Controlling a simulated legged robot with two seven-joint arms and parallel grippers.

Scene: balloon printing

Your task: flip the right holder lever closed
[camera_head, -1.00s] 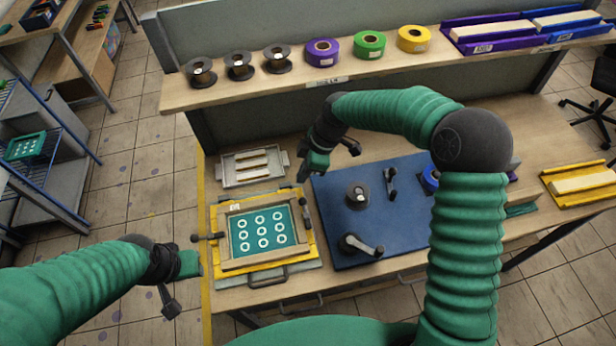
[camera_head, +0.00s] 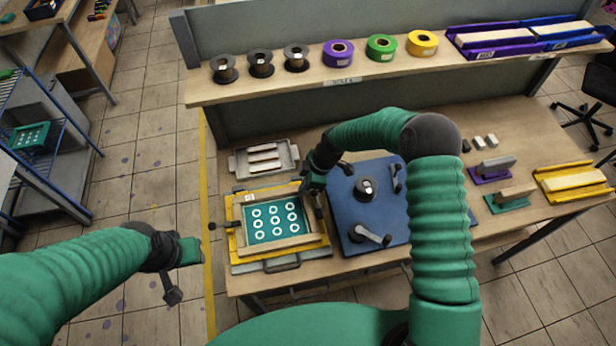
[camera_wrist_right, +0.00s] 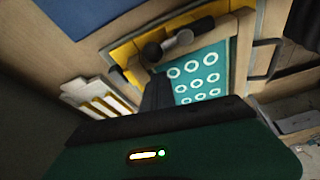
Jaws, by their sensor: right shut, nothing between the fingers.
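The yellow holder (camera_head: 239,240) sits on the table, with a wooden frame (camera_head: 285,247) around a teal sheet (camera_head: 266,235) of white rings. My right gripper (camera_head: 318,203) is shut and empty, pointing down at the holder's right edge. In the head view it hides most of the right lever. In the right wrist view, the lever's black knob (camera_wrist_right: 152,53) and grey part (camera_wrist_right: 183,38) show just beyond the dark fingers (camera_wrist_right: 157,92); I cannot tell whether they touch. The left lever's knob (camera_head: 213,226) sticks out leftward. My left gripper (camera_head: 173,292) hangs left of the table; its jaws are unclear.
A blue mat (camera_head: 345,215) right of the holder carries a black spool (camera_head: 366,189) and a handled tool (camera_head: 372,236). A grey tray (camera_head: 238,164) with pale strips lies behind the holder. A shelf (camera_head: 300,86) with spools and tape rolls spans the back.

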